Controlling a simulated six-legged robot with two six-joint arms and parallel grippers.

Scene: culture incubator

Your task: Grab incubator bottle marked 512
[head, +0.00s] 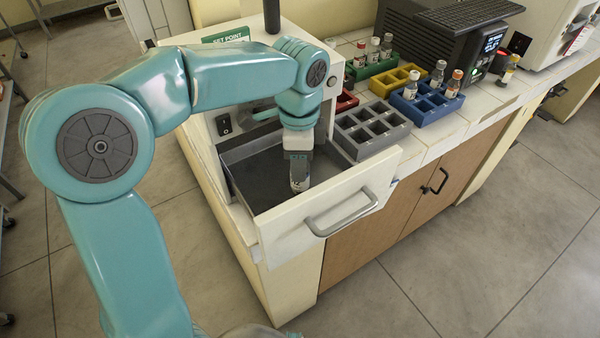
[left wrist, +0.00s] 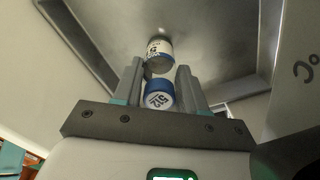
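A bottle with a blue cap hangs or stands upright in the open drawer (head: 250,180), below my left gripper. In the head view only the lower part of the bottle (head: 299,184) shows, with a white label. In the left wrist view the blue cap (left wrist: 159,92) has a white top with a marking that looks like 512. My left gripper (head: 298,170) points straight down. Its fingers (left wrist: 160,85) sit close on both sides of the cap and appear shut on it. I cannot tell whether the bottle touches the drawer floor. My right gripper is out of view.
The drawer's front panel with a handle (head: 340,213) stands out over the floor. On the counter are a grey rack (head: 371,131), which looks empty, a yellow rack (head: 396,80), a blue rack (head: 427,105) and a green rack (head: 372,67) with bottles. Some bottles stand near the racks.

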